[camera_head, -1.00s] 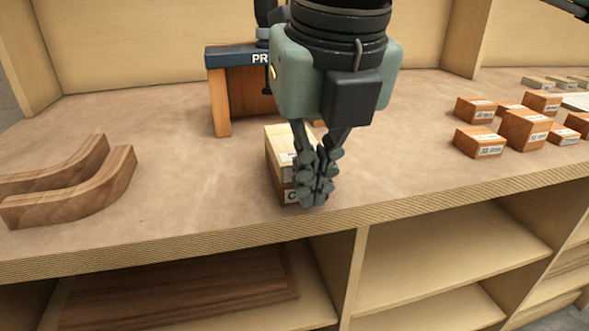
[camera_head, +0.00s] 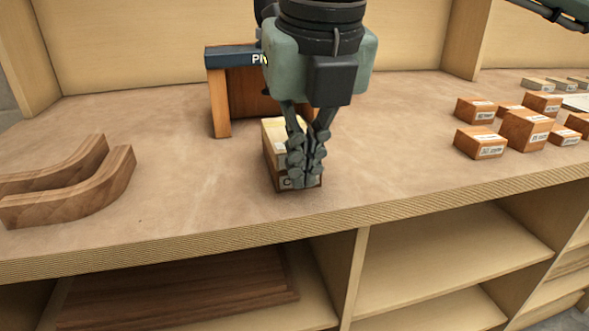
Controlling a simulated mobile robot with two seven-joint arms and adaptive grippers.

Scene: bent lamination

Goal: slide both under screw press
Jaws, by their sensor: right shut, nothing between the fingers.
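The screw press (camera_head: 222,100), a wooden frame with a dark top beam marked with white letters, stands at the back of the bench. Its right side is hidden behind my right arm. A stack of two labelled blocks (camera_head: 271,150), pale on top and brown below, sits in front of the press opening. My right gripper (camera_head: 300,182) is shut, pointing down at the near face of the stack. It seems to touch that face and hides much of it. My left gripper is not in view.
Two curved wooden pieces (camera_head: 75,190) lie at the left of the bench. Several labelled wooden blocks (camera_head: 525,130) stand at the right. The front edge (camera_head: 190,241) of the bench is close, with open shelves below. The bench between is clear.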

